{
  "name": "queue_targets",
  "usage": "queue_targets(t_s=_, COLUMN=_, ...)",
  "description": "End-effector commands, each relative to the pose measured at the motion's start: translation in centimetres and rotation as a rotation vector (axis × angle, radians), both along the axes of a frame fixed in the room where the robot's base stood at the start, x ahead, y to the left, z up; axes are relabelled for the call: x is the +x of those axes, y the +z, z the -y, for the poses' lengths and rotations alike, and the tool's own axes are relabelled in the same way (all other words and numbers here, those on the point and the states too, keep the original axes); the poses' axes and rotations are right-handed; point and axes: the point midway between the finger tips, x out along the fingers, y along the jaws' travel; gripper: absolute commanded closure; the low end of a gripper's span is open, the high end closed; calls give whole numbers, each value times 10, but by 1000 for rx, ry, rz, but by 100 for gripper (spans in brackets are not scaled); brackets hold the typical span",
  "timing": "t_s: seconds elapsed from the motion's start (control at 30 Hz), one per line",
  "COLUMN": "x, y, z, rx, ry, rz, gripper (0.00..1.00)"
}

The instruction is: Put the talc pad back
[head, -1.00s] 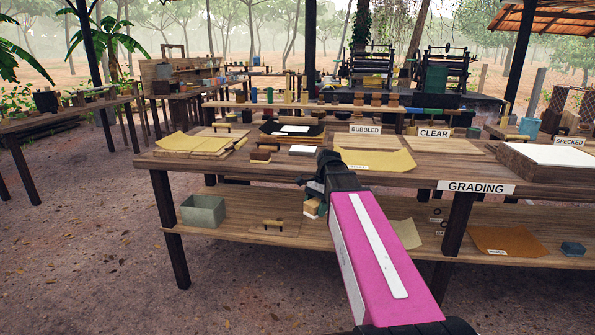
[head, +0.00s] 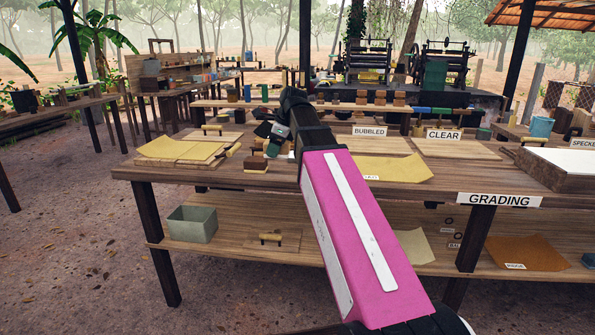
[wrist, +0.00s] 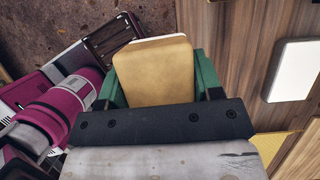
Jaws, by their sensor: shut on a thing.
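In the wrist view my gripper (wrist: 157,82) is shut on the talc pad (wrist: 153,66), a tan rounded block with a pale far edge, held between two green fingers. In the head view my gripper (head: 275,146) is raised over the left half of the grading table (head: 310,183), beside the small blocks there. The pad is hard to make out in that view, mostly hidden by my gripper and wrist.
A small brown and tan block (head: 256,163) stands near the table's front edge. Yellow sheets (head: 180,149) lie left of it and another sheet (head: 398,168) lies right. A white-topped tile (wrist: 293,70) shows in the wrist view. A grey-green bin (head: 192,224) is on the lower shelf.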

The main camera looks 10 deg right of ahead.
Motion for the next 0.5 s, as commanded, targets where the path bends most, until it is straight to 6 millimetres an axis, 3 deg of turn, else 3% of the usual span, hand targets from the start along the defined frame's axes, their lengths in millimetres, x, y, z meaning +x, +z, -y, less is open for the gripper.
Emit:
queue_targets(t_s=0.17, x=7, y=2, z=5, rx=-1, ry=-35, rz=-1, gripper=66)
queue_targets(t_s=0.5, x=47, y=-38, z=57, rx=-1, ry=-35, rz=-4, gripper=66)
